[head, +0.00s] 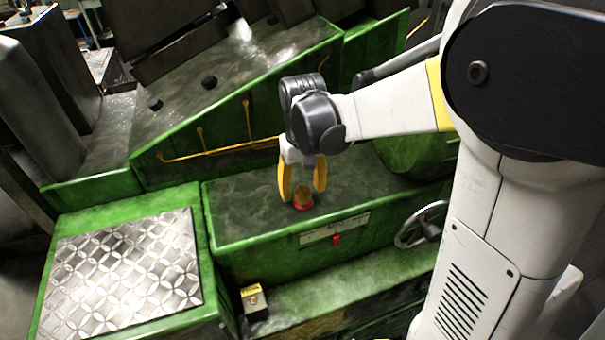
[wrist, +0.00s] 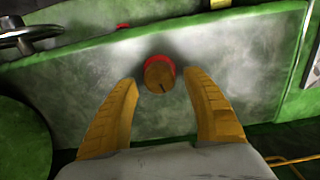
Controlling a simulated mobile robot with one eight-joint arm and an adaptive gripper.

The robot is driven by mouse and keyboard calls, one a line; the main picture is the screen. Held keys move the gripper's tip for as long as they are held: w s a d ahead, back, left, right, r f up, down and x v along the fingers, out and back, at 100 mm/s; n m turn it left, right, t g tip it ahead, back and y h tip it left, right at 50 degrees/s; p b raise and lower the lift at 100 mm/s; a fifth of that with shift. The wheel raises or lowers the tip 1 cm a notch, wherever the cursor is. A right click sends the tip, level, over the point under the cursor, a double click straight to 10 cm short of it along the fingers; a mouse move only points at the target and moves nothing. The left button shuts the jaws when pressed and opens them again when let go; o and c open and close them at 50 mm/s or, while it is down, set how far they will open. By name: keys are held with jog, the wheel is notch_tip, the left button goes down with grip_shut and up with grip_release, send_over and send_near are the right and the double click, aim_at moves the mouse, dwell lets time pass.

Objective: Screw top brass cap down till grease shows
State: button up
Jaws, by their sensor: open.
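The brass cap (head: 302,194) stands upright on a red base ring (head: 303,206) on top of the green machine block. In the wrist view the cap (wrist: 159,76) shows its round top with a dark line near its edge, and the red ring (wrist: 148,60) shows around it. My gripper (head: 302,194) has yellow fingers and is open above the block, with one finger on each side of the cap in the head view. In the wrist view the gripper (wrist: 164,82) is open and the cap lies between and just beyond its fingertips. I see no clear contact. I cannot make out any grease.
A handwheel (head: 422,224) is on the block's right front. A scale plate with a red pointer (head: 336,238) is on its front face. Yellow pipes (head: 220,149) run along the sloped housing behind. A diamond-plate step (head: 128,268) lies at left. The block top around the cap is clear.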

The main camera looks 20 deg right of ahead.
aim_at(302, 190)
notch_tip(302, 190, up, 11)
dwell(0.3)
jog(key=shift+f, duration=0.1)
jog(key=s+f+t+b, duration=0.7)
jog(key=s+f+b, duration=0.6)
jog(key=f, duration=0.2)
jog(key=shift+f+b, duration=0.3)
jog(key=shift+s, duration=0.1)
